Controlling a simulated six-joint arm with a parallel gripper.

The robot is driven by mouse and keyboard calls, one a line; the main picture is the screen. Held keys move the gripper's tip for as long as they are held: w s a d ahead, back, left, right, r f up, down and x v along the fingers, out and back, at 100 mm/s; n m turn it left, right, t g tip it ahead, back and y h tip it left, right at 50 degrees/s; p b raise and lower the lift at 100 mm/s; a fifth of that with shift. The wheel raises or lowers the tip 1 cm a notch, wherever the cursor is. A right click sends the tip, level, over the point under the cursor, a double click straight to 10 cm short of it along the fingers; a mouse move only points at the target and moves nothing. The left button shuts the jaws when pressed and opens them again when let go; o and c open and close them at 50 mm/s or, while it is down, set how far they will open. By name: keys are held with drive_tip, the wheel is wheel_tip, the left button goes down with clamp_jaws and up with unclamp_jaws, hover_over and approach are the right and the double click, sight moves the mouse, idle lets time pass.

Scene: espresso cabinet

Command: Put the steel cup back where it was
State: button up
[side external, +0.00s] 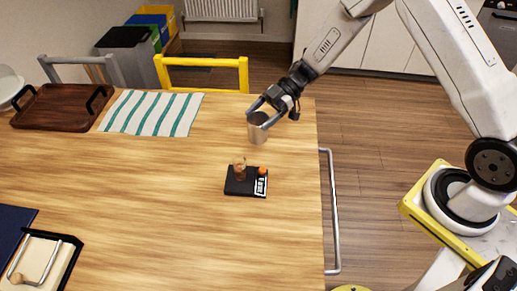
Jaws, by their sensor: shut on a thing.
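The steel cup (256,133) is at the far right part of the wooden table (170,232). My gripper (260,113) is shut on the cup near its rim, with the arm reaching in from the upper right. The cup looks upright. I cannot tell whether its base touches the table or is slightly above it.
A black scale (238,188) carries a small brown item (240,168) and an orange one (262,171). A striped cloth (150,113) and a wooden tray (60,107) lie at the far left. A metal rail (334,215) runs along the right edge. Table left of the scale is clear.

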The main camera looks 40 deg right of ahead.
drive_tip(key=s+d+f+m+t+h, duration=0.1)
drive_tip(key=s+d+m+t, duration=0.3)
drive_tip(key=s+d, duration=0.5)
drive_tip(key=s, duration=0.3)
drive_tip(key=shift+s+t, duration=0.3)
drive_tip(key=shift+t, duration=0.1)
drive_tip(key=shift+w+d+f, duration=0.1)
drive_tip(key=w+f, duration=0.9)
drive_tip(key=w, duration=0.4)
drive_tip(key=shift+w, duration=0.15)
drive_tip(key=shift+f, duration=0.2)
